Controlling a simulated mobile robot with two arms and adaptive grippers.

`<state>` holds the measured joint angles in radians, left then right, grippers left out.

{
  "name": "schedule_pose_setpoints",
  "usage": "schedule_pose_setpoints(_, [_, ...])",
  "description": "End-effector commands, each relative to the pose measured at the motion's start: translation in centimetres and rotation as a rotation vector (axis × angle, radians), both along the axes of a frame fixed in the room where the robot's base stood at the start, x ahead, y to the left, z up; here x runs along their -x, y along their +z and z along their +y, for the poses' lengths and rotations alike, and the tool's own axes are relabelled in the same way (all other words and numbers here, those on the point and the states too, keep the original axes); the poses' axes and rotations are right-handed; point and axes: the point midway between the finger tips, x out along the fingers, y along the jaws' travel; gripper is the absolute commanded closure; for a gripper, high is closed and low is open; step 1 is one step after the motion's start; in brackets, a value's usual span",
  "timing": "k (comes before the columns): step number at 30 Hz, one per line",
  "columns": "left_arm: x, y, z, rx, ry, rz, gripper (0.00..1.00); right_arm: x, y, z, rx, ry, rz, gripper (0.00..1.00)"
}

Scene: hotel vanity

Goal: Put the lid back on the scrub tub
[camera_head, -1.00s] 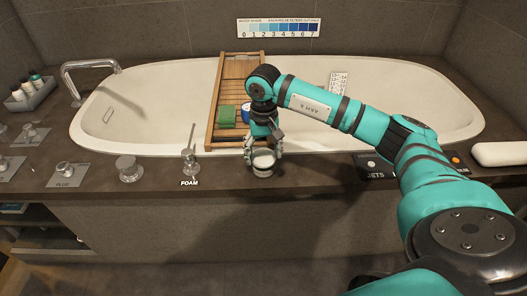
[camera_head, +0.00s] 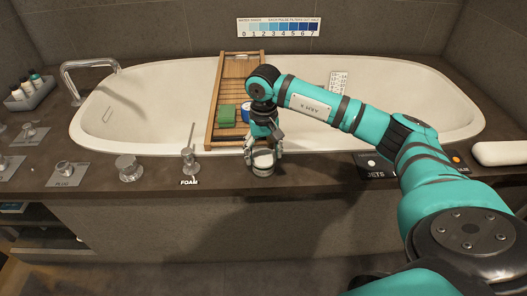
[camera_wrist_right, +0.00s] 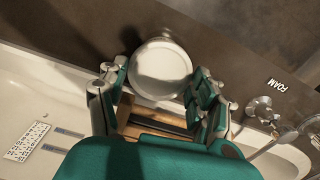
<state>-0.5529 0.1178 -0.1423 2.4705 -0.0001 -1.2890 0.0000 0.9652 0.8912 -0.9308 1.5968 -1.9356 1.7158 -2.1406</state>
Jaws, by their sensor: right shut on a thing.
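In the head view my right gripper (camera_head: 263,150) points down at the tub deck and is shut on the lid. The small scrub tub (camera_head: 262,171) stands upright on the dark front deck, directly under the lid. The lid is at the tub's top; I cannot tell whether it is fully seated. The fingers hide part of the lid's edge and the tub. My left gripper is not in view.
A wooden bath tray (camera_head: 212,120) with a green cloth (camera_head: 227,114) and a blue-and-white item lies across the bathtub (camera_head: 150,100) behind.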

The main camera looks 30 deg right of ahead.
Motion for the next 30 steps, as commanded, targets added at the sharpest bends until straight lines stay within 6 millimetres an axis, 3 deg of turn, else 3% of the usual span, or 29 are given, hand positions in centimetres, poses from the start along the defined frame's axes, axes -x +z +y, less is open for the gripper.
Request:
schedule_pose_setpoints(29, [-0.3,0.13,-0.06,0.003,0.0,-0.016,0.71,-0.02,-0.02,0.0,0.0,0.0,-0.001,0.44])
schedule_pose_setpoints(30, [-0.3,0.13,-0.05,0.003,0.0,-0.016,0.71,-0.02,-0.02,-0.01,0.0,0.0,-0.001,0.31])
